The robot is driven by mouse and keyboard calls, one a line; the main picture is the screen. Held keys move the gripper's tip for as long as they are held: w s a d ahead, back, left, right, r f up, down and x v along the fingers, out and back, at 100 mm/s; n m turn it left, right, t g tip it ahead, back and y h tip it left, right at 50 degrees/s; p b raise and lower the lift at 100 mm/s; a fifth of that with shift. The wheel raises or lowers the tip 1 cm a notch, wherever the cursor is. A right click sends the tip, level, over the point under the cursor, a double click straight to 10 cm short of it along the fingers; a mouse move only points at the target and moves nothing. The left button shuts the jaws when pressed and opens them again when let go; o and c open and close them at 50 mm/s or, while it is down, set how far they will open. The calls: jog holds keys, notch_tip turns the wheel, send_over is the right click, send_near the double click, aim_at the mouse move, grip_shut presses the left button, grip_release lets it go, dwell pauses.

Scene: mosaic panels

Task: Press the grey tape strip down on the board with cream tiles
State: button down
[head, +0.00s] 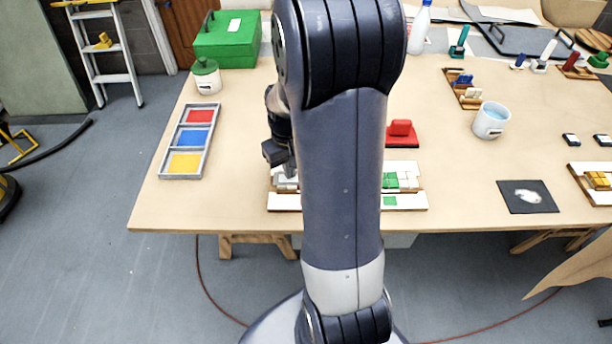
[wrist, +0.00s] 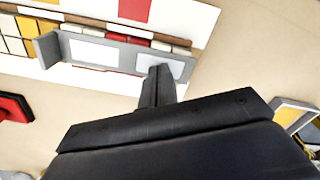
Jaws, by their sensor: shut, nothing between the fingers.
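The board (wrist: 198,15) crosses the top of the wrist view, with rows of cream, yellow and red tiles. The grey tape strip (wrist: 112,56) lies along its near tile row, showing two pale rectangles; its left end stands up as a grey tab. In the head view my arm hides the middle of the board (head: 284,201). My gripper (wrist: 160,72) is shut and empty, its tips overlapping the right part of the strip in the wrist view. I cannot tell whether they touch it. In the head view only part of the gripper shows, left of my arm.
A tray of red, blue and yellow compartments (head: 163,176) lies to the left. A red block (head: 401,133) stands behind the board. A white cup (head: 490,120), a black mat (head: 541,207) and another tile board (head: 603,197) are to the right. Table between is clear.

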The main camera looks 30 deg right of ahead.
notch_tip(320, 180, up, 7)
jog(key=p, duration=0.5)
jog(key=shift+r, duration=0.15)
notch_tip(320, 180, down, 8)
jog(key=b, duration=0.6)
dwell(0.5)
